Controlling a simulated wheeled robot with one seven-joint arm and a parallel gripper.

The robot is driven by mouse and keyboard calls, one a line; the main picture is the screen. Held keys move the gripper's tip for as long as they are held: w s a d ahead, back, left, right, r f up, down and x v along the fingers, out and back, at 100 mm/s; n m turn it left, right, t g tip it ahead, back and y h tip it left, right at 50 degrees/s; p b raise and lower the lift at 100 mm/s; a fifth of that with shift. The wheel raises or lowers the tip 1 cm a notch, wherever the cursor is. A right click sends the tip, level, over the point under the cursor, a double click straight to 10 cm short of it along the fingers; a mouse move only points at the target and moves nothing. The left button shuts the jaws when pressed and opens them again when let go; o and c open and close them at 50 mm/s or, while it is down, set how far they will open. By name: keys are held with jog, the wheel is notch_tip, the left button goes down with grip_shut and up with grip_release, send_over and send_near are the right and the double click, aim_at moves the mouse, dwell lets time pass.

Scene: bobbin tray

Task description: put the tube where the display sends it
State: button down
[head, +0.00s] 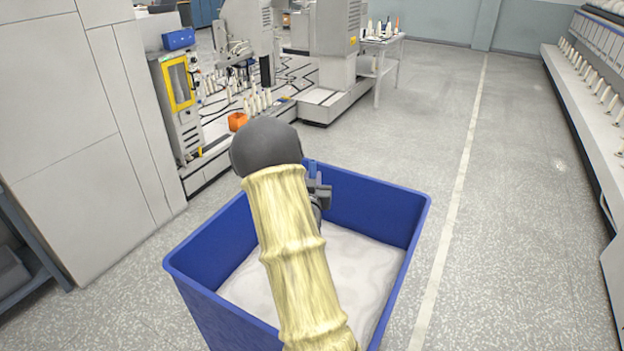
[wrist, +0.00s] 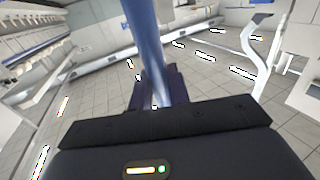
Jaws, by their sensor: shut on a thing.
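My gripper (head: 318,188) shows just past my arm's grey rounded joint, over the blue bin. In the wrist view its two dark fingers (wrist: 155,92) are shut on a slim blue tube (wrist: 145,38), which runs from between them to the top of the picture. In the head view only a small blue piece of the tube (head: 312,168) shows beside the fingers; my arm hides the rest. A yellow-framed panel (head: 179,83), perhaps the display, is on the cabinet at the upper left. I cannot read anything on it.
The open blue bin (head: 385,207) stands below my arm, its floor covered in pale material. Behind it is a machine with several upright pegs or bobbins and an orange block (head: 237,121). A small table (head: 380,42) stands farther back. Floor is clear on the right, before a long spindle machine (head: 590,115).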

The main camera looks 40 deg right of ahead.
jog(key=shift+f+b, duration=1.4)
jog(key=shift+f, duration=1.45)
